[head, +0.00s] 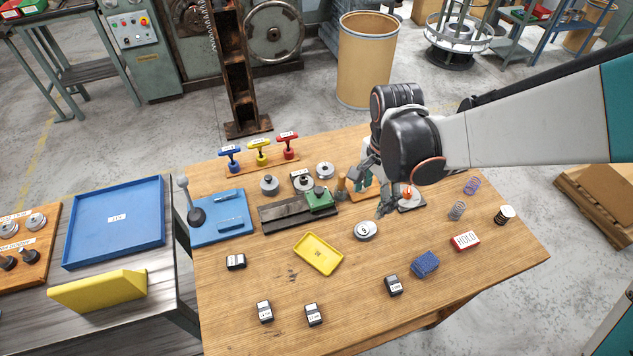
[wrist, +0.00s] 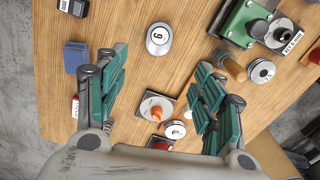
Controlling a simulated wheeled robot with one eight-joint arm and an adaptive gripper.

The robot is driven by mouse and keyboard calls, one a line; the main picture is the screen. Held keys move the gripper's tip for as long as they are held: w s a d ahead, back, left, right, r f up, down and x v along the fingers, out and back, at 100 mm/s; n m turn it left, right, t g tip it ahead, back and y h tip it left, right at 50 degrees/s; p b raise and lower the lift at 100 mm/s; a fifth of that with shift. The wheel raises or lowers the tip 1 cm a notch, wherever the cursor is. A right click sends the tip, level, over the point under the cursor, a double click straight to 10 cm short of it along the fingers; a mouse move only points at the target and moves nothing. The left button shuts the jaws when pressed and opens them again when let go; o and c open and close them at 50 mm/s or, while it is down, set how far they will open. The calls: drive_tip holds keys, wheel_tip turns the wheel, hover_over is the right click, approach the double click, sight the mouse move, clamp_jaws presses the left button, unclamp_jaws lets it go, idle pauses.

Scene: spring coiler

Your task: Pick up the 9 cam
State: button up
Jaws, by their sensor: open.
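The 9 cam (head: 366,230) is a round silver disc with a white, numbered top, lying on the wooden table right of the yellow tray. In the wrist view the cam (wrist: 160,38) lies beyond the fingertips, roughly centred between them, with its digit seen turned round. My gripper (head: 378,196) is over the table, a little behind the cam in the head view. In the wrist view my gripper (wrist: 160,68) has its two green-padded fingers wide apart with nothing held between them. The cam is not touched by the fingers, as far as I can see.
An orange-knobbed plate (wrist: 155,108) and another labelled disc (wrist: 175,130) lie near the fingers. The green block fixture (head: 318,200), yellow tray (head: 318,253), blue box (head: 425,264) and HOLD block (head: 465,241) stand around. Table in front of the cam is clear.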

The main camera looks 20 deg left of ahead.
sight(363, 230)
drive_tip(key=f+b, duration=0.3)
drive_tip(key=f, duration=0.1)
drive_tip(key=f+b, duration=0.3)
drive_tip(key=f, duration=0.2)
drive_tip(key=s+f+b, duration=0.1)
drive_tip(key=f+b, duration=0.2)
drive_tip(key=f, duration=0.1)
drive_tip(key=shift+a+f, duration=0.25)
drive_tip(key=shift+f, duration=0.1)
drive_tip(key=shift+r, duration=0.1)
drive_tip(key=c, duration=1.2)
drive_tip(key=shift+c, duration=0.2)
